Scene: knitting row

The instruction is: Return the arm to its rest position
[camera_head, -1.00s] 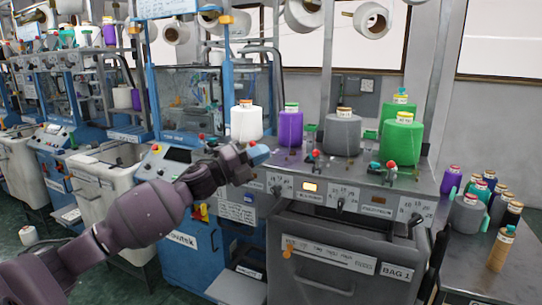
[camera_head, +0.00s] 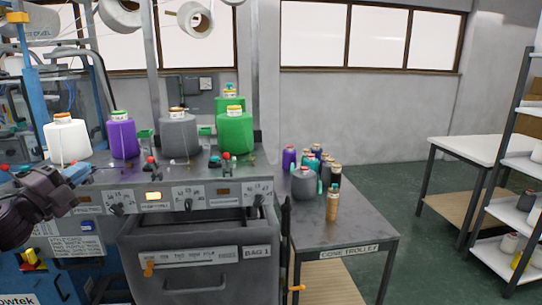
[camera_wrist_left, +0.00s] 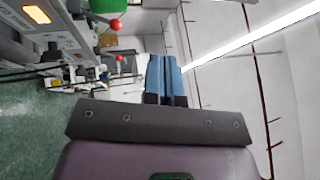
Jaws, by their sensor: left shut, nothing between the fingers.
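My left gripper (camera_head: 76,173) comes in from the left edge of the head view, in front of the knitting machine's top near the white cone. Its blue fingers also show in the left wrist view (camera_wrist_left: 166,78), close together with nothing between them. My right gripper is in neither current view.
The machine's control panel (camera_head: 178,198) carries white (camera_head: 67,141), purple (camera_head: 124,137), grey (camera_head: 179,137) and green (camera_head: 235,133) cones. The cone trolley (camera_head: 352,232) holds several bottle-like cones. A white-topped table (camera_head: 470,149) and a shelf rack (camera_head: 521,168) stand right. Green floor between is clear.

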